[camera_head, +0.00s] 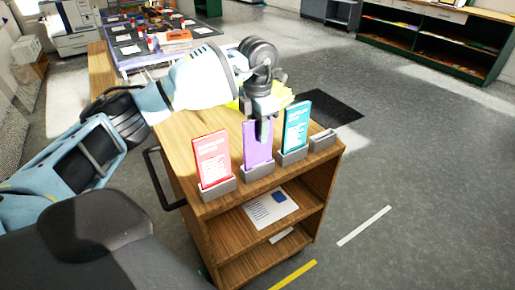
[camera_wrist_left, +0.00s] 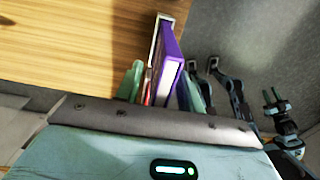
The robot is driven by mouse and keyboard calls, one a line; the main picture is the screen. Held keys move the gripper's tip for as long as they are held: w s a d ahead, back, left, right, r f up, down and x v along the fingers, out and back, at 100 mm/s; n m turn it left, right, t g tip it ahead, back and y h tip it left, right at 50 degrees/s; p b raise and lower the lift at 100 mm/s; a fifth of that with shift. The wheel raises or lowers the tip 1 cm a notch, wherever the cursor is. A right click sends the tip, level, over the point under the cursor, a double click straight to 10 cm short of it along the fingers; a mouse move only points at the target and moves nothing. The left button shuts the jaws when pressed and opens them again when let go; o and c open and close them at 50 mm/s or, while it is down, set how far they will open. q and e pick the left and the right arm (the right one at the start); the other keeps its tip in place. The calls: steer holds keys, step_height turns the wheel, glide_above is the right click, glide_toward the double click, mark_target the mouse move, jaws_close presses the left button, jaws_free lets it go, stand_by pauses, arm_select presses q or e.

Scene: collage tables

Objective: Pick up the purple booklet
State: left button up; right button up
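The purple booklet (camera_head: 252,158) stands upright in a grey holder on top of a wooden cart. My left gripper (camera_head: 263,130) is over its upper part, pointing down and hiding part of it. In the left wrist view the booklet (camera_wrist_left: 171,62) shows edge-on between the two teal fingers of my left gripper (camera_wrist_left: 160,88). The fingers are apart, with a visible gap on the left of the booklet. My right gripper is not in the head view; small dark and teal arm parts at the right of the wrist view may belong to it.
A red booklet (camera_head: 212,158) stands left of the purple one and a teal booklet (camera_head: 296,125) right of it, both close by in holders. An empty holder (camera_head: 322,140) is at the right end. The cart (camera_head: 215,213) has open shelves and a dark handle (camera_head: 160,180).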

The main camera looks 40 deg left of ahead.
arm_select(q)
steer(key=shift+c, duration=0.5)
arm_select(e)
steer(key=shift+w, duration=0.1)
arm_select(q)
steer(key=c, duration=0.7)
jaws_close()
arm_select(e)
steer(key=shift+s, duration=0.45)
